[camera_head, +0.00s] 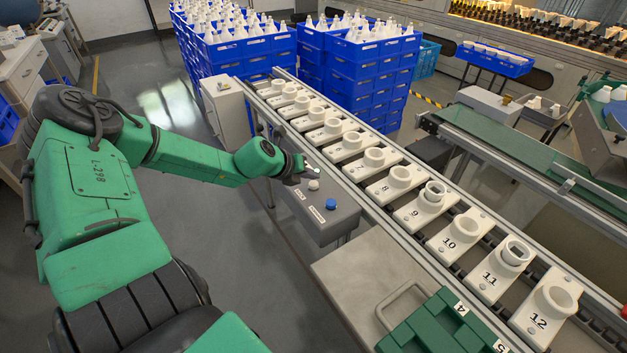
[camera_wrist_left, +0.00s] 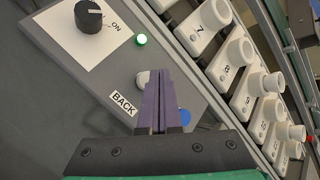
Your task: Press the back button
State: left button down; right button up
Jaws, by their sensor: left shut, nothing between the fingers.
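A grey control box (camera_head: 338,222) stands at the near side of the conveyor. On it, a pale button (camera_head: 313,185) and a blue button (camera_head: 331,204) show. In the left wrist view, the "BACK" label (camera_wrist_left: 124,103) lies beside the pale button (camera_wrist_left: 142,78), which is partly hidden by my fingers. The blue button (camera_wrist_left: 185,116) is partly hidden on their other side. My left gripper (camera_head: 312,172) is shut and empty over the box; in the wrist view its fingertips (camera_wrist_left: 158,72) overlap the pale button's edge. I cannot tell whether they touch it. My right gripper is out of view.
A black knob (camera_wrist_left: 89,17) marked "ON" and a lit green lamp (camera_wrist_left: 141,40) are on the box. The conveyor (camera_head: 400,230) with numbered white sockets runs close beside it. A green tray (camera_head: 440,325) lies at the front; blue crates (camera_head: 245,60) are stacked behind.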

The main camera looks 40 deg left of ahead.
aim_at(311, 186)
pick_arm(q)
jog(key=shift+r, duration=0.1)
notch_tip(311, 186, up, 5)
jog(key=p, duration=0.5)
dwell(0.3)
jog(key=shift+f, duration=0.2)
dwell(0.3)
